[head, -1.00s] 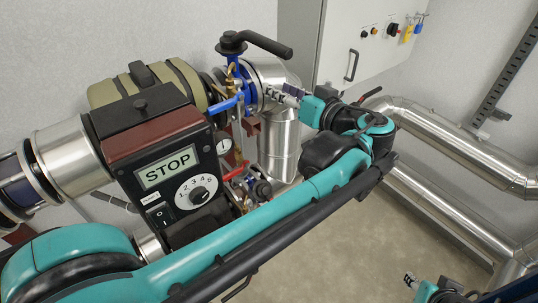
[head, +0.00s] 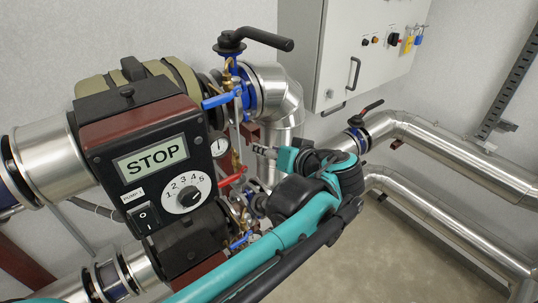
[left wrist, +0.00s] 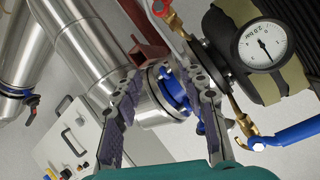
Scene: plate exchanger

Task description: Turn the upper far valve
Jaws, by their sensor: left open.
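Several valves show in the head view. The upper valve beside the pump has a long black handle (head: 264,39) on a blue body, above a blue lever (head: 217,101). Another valve with a dark lever (head: 371,106) sits on the farther pipe at right. A red lever (head: 233,177) is lower, by the gauge. I cannot tell which is the named valve. My left gripper (head: 263,152) is right of the gauge, below the black handle. In the left wrist view my left gripper (left wrist: 165,78) is open and empty, with a blue flange (left wrist: 174,92) behind its fingers. My right gripper is out of view.
The pump box with the STOP display (head: 153,157) stands at left. A pressure gauge (left wrist: 264,46) and blue lever (left wrist: 285,135) lie right of the left fingers. A grey cabinet (head: 370,50) is behind. Silver pipes (head: 455,160) run along the right; open floor lies below.

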